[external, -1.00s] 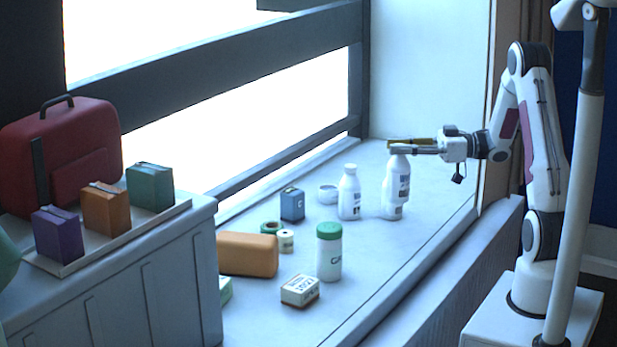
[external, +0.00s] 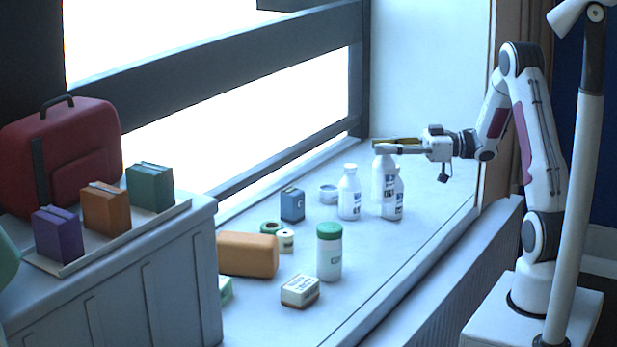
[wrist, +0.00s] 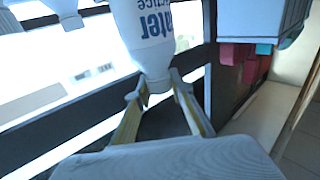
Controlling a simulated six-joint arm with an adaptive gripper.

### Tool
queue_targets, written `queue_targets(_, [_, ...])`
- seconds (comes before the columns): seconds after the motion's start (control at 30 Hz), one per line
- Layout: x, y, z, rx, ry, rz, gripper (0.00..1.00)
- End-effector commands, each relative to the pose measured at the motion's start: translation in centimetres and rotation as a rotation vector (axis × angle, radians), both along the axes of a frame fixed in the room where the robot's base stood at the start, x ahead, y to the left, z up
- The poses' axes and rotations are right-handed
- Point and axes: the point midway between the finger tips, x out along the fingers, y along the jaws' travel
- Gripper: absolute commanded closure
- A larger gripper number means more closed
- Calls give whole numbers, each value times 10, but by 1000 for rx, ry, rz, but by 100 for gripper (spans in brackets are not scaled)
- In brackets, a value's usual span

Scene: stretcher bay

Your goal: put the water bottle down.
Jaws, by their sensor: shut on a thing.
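The water bottle (external: 383,168) is white and upright, with blue lettering that shows upside down in the wrist view (wrist: 150,30). My gripper (external: 386,146) is shut on its neck; the two fingers (wrist: 157,90) stand either side of the neck in the wrist view. A similar white bottle (external: 395,200) stands on the pale surface, just in front of the held one, and partly hides its lower part. I cannot tell whether the held bottle's base touches the surface or whether the two bottles touch.
Another white bottle (external: 349,195) stands to the left. A green-capped container (external: 329,252), a small white box (external: 300,291), a blue box (external: 292,204), an orange roll (external: 248,254) and tape rolls (external: 286,240) lie further left. The surface toward its front right edge (external: 425,240) is clear.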

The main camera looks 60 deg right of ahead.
Motion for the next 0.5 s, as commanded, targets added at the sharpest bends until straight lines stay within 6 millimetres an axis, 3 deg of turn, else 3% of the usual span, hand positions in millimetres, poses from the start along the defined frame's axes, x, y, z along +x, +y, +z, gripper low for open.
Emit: queue_targets(0.5, [80, 77, 8, 0, -1, 30, 100])
